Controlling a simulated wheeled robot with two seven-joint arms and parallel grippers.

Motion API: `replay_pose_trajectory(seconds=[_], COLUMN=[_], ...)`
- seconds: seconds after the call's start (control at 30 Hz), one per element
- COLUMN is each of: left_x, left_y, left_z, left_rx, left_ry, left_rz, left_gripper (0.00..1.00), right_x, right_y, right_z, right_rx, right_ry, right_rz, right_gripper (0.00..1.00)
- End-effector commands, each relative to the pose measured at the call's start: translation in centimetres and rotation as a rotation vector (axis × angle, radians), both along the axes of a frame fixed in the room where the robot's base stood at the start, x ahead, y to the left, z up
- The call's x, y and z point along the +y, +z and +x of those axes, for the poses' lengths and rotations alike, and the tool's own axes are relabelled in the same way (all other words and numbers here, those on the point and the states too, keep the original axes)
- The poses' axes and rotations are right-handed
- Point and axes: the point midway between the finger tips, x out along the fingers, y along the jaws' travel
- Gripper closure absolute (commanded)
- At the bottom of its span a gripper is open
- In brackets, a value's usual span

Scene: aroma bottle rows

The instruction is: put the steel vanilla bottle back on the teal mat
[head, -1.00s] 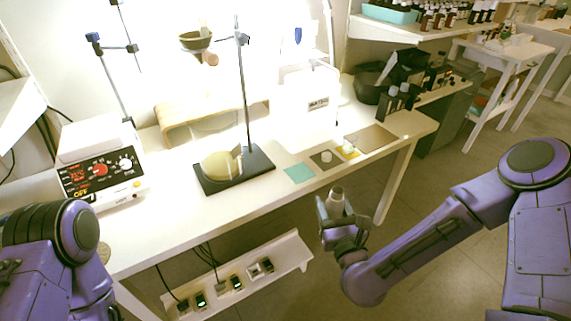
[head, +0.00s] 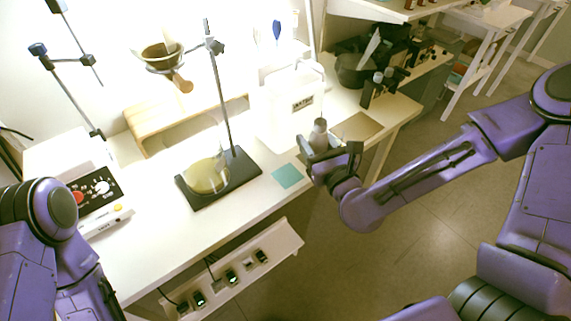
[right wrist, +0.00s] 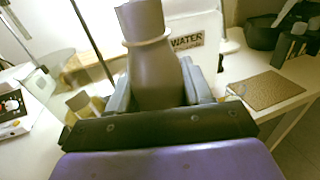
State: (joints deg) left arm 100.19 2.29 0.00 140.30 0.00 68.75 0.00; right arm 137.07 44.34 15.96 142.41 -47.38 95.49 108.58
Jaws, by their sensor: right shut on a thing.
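The steel vanilla bottle (head: 320,131) is a grey bottle with a narrow neck. My right gripper (head: 321,148) is shut on it, holding it roughly upright near the table's front edge, just right of the teal mat. The bottle (right wrist: 152,60) fills the middle of the right wrist view, between the fingers (right wrist: 152,95). The teal mat (head: 287,175) lies bare on the table front. The gripper hides the spots right of the mat. My left arm shows at the left edge, but its gripper is out of view.
A black stand base (head: 238,178) with a round yellowish flask (head: 206,176) is left of the mat. A brown mat (head: 357,126) lies to the right, and dark bottles (head: 378,84) stand behind it. A white WATER container (head: 285,105) is at the back.

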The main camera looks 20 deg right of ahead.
Motion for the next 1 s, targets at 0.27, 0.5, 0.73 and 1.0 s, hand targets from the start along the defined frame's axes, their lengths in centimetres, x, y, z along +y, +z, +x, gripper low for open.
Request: replay_pose_trajectory(seconds=[0.27,0.5,0.73,1.0], left_x=[0.0,0.0,0.0,0.0], left_y=[-6.8,-6.9,-7.2,-7.5], left_z=[0.0,0.0,0.0,0.0], left_rx=[0.000,0.000,0.000,0.000], left_ry=[0.000,0.000,0.000,0.000], left_rz=[0.000,0.000,0.000,0.000], left_gripper=[0.41,0.41,0.41,0.41], right_x=[0.6,2.5,3.8,4.2], right_y=[-1.5,-3.3,-7.3,-10.5], right_z=[1.0,5.6,8.6,9.7], right_rx=[-0.003,0.006,0.003,0.005], right_ry=[0.006,0.006,0.005,0.004], right_rz=[0.007,0.002,0.005,0.005], right_gripper=[0.88,0.88,0.88,0.88])
